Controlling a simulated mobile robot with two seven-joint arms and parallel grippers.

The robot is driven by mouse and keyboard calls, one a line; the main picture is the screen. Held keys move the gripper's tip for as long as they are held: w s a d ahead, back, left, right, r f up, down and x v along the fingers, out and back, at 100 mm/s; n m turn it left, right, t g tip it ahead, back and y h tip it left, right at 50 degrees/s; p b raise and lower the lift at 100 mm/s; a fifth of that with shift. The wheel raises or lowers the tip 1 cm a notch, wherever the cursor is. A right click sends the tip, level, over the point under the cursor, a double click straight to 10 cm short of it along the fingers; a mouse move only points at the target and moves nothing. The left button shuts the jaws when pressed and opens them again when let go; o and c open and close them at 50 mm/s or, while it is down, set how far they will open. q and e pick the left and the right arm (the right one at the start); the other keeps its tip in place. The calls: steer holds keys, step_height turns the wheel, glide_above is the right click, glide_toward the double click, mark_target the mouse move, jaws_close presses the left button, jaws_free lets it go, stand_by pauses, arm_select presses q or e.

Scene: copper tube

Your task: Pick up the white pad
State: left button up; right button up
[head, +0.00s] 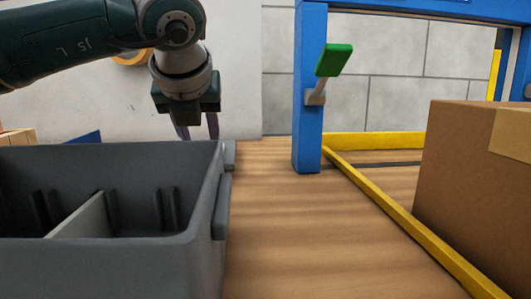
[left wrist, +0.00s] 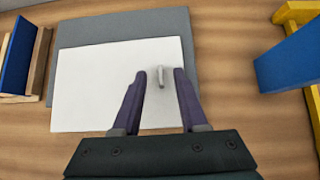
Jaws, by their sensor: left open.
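The white pad (left wrist: 85,88) lies on a grey mat (left wrist: 170,27) on the wooden table, seen in the left wrist view. A small pale upright piece (left wrist: 161,77) stands on the pad, between my fingers in that view. My left gripper (left wrist: 157,78) is open above the pad, its two purple fingers apart. In the head view my left gripper (head: 197,133) hangs behind the grey bin, pointing down. The pad is hidden in the head view. My right gripper is not in view.
A grey divided bin (head: 110,155) stands at the front left. A blue post (head: 309,90) with a green-handled lever (head: 334,60) and a yellow rail (head: 400,215) stand to the right. A cardboard box (head: 470,190) is at far right. The wooden table (head: 290,230) between is clear.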

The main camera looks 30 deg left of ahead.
arm_select(q)
steer(key=shift+w+a+f, duration=0.2)
steer(key=shift+w+f, duration=0.1)
steer(key=shift+f, duration=0.15)
jaws_close()
stand_by(0.3)
